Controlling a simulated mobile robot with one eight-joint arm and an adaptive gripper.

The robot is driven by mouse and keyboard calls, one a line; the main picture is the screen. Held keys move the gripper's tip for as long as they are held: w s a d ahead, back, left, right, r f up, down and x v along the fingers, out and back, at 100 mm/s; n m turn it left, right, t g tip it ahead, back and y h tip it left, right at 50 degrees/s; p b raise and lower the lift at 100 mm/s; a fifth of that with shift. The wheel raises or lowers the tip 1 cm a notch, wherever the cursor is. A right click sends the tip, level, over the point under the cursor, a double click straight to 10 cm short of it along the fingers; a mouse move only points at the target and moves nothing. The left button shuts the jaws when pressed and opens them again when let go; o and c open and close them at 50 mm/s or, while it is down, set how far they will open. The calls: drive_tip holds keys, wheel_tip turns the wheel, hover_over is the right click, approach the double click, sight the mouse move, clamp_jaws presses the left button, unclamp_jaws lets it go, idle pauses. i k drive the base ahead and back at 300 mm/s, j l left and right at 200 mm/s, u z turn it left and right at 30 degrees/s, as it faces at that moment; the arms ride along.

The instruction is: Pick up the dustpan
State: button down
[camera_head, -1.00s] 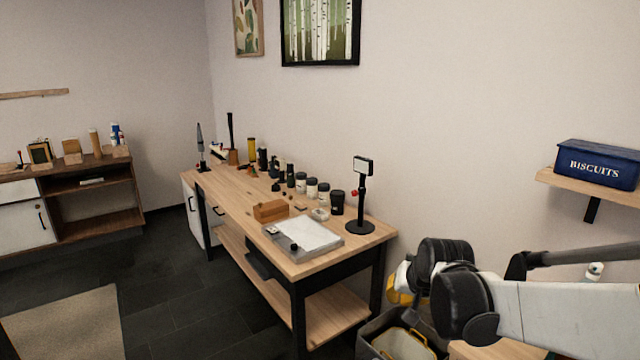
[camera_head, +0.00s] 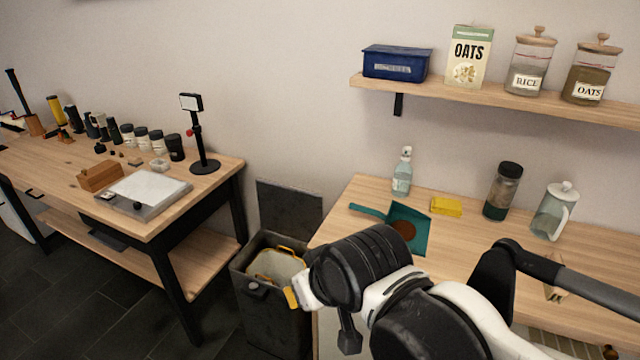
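The teal dustpan (camera_head: 418,215) lies on the wooden counter, with its handle pointing left and a round brown patch showing on its pan. The black wrist part of my arm stands in front of its lower left in the picture. The end of my arm is in the lower middle of the view, in front of the counter's left end. My gripper's fingers cannot be made out, so whether they are open or shut does not show.
On the counter (camera_head: 345,203) stand a clear bottle (camera_head: 402,175), a yellow sponge-like block (camera_head: 446,206), a dark-lidded jar (camera_head: 503,190) and a glass pitcher (camera_head: 553,212). A shelf (camera_head: 490,97) hangs above. A dark bin (camera_head: 262,290) stands left of the counter, beside a workbench (camera_head: 60,165).

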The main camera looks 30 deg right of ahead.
sight(413, 225)
drive_tip(key=i+z, duration=0.3)
drive_tip(key=i, duration=0.55)
drive_tip(key=k, duration=1.25)
